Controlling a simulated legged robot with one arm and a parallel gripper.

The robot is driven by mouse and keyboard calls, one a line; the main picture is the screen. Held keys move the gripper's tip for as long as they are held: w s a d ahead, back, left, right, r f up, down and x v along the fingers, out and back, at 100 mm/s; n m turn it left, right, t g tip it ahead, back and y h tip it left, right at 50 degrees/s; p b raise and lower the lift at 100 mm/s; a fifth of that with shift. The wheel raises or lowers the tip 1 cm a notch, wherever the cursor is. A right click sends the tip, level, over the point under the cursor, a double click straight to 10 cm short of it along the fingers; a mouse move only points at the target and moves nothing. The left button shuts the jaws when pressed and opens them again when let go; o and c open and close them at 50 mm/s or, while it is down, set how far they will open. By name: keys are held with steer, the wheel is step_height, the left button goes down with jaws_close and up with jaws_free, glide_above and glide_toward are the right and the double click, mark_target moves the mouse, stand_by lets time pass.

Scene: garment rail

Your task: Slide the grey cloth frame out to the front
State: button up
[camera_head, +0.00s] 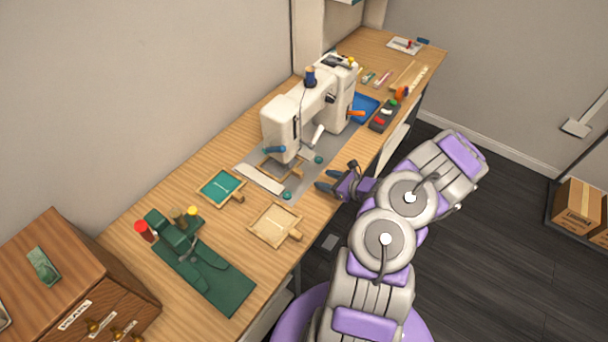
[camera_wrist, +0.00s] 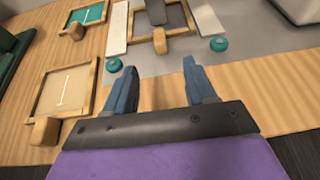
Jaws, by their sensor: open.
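The grey cloth frame (camera_head: 270,173) is a wooden frame with a short handle block, lying under the head of the white sewing machine (camera_head: 290,117). It shows at the top of the wrist view (camera_wrist: 178,20), with its handle pointing toward me and part of its cloth hidden by the machine's foot. My gripper (camera_head: 323,182) is at the front edge of the table, in front of the frame and apart from it. In the wrist view my gripper (camera_wrist: 154,75) is open and empty, its two blue fingers pointing toward the frame's handle.
White strips flank the frame, and teal knobs (camera_wrist: 114,65) (camera_wrist: 219,44) stand on either side of its front. A cream cloth frame (camera_head: 274,225) and a teal cloth frame (camera_head: 220,187) lie to the left. A green machine (camera_head: 190,255) and wooden drawers (camera_head: 85,285) stand farther left.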

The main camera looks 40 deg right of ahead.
mark_target(302, 173)
steer(key=b+x, duration=0.2)
steer(key=x, duration=0.9)
steer(key=shift+w+a+f, duration=0.15)
steer(key=shift+w, duration=0.1)
steer(key=shift+w+f+b, duration=0.25)
steer(key=shift+w+b, duration=0.15)
steer(key=shift+w, duration=0.3)
steer(key=shift+a, duration=0.15)
steer(key=shift+c, duration=1.2)
jaws_close()
